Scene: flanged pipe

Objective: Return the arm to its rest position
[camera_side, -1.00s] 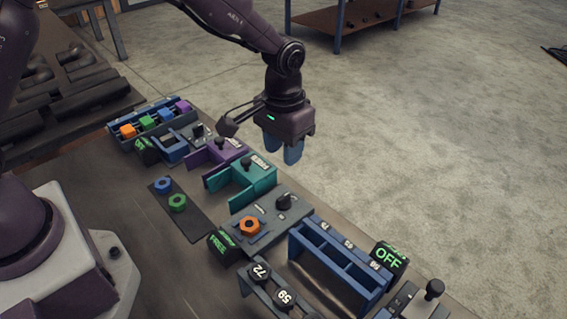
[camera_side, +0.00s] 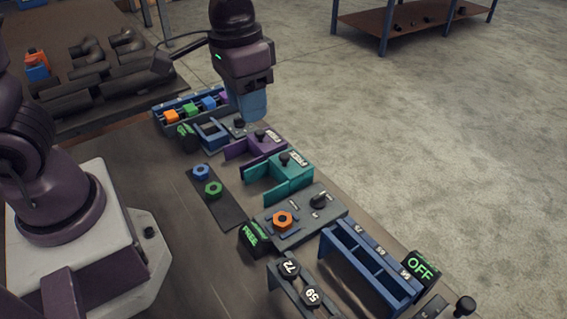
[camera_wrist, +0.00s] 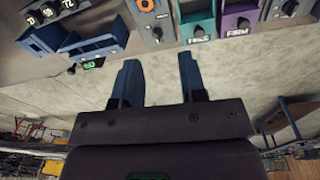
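My gripper (camera_side: 251,106) hangs pointing down above the far end of the work table in the side view, beside the blue rack with coloured blocks. In the wrist view its two blue fingers (camera_wrist: 158,75) stand well apart with nothing between them. The floor and the table edge show beyond the fingertips. My gripper touches none of the fixtures that I can make out.
The table bears a purple fixture (camera_side: 240,150), a teal fixture (camera_side: 292,187), an orange nut (camera_side: 282,220) on a grey plate, a blue slotted rack (camera_side: 347,254) and a dark strip (camera_side: 231,211) with blue and green nuts. Pipes (camera_side: 95,60) lie on another table behind.

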